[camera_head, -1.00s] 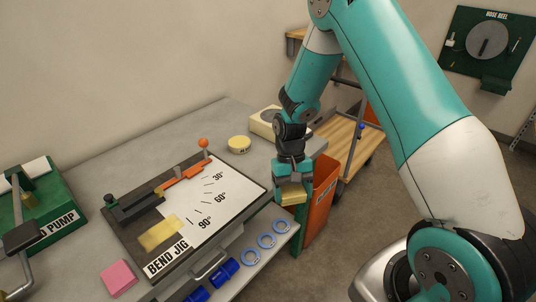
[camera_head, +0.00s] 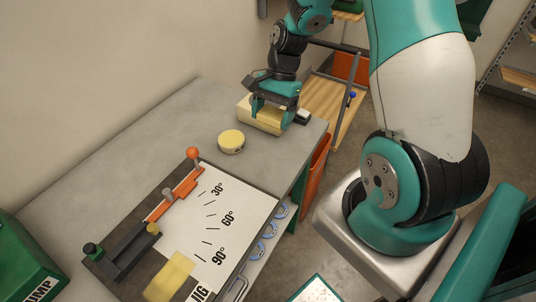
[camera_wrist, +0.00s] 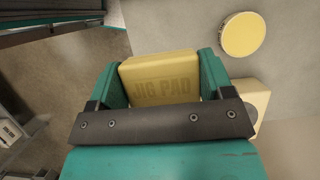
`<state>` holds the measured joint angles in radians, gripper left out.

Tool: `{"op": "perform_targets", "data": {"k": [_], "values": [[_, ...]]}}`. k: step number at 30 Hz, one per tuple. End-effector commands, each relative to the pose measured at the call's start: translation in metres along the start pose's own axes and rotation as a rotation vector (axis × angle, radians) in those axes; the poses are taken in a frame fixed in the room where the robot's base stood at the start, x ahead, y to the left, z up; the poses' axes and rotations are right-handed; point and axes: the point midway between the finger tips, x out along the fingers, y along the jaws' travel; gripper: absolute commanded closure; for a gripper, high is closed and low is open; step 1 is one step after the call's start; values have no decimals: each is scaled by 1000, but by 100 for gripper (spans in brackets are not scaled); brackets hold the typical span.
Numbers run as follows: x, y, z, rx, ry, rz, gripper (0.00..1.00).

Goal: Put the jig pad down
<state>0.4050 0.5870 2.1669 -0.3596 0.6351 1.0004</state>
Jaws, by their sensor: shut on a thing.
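My gripper (camera_head: 274,108) is shut on the jig pad (camera_head: 266,117), a pale yellow block, at the far right end of the grey table. The wrist view shows the pad (camera_wrist: 162,78) between the two green fingers (camera_wrist: 160,85), its printed face partly covered by the dark gripper bar. I cannot tell whether the pad touches the surface below. A cream box (camera_wrist: 256,98) lies close to the gripper on its right in the wrist view, mostly hidden. The bend jig (camera_head: 232,222) is in the foreground, with a yellow patch (camera_head: 168,277) on it.
A round yellow disc (camera_head: 231,141) lies on the table between the jig and my gripper. An orange-knobbed lever (camera_head: 193,154) stands up from the jig. An orange bin (camera_head: 316,170) is beside the table's right edge. The table's back left (camera_head: 150,130) is clear.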

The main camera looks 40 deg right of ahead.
Motion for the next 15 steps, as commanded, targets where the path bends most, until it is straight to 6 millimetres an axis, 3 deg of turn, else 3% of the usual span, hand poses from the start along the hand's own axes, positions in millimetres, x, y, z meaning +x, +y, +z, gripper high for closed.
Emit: {"op": "perform_targets", "data": {"k": [9, 15], "values": [[80, 2, -34, 2, -4, 4, 48], [106, 0, -45, -2, 0, 1, 48]]}}
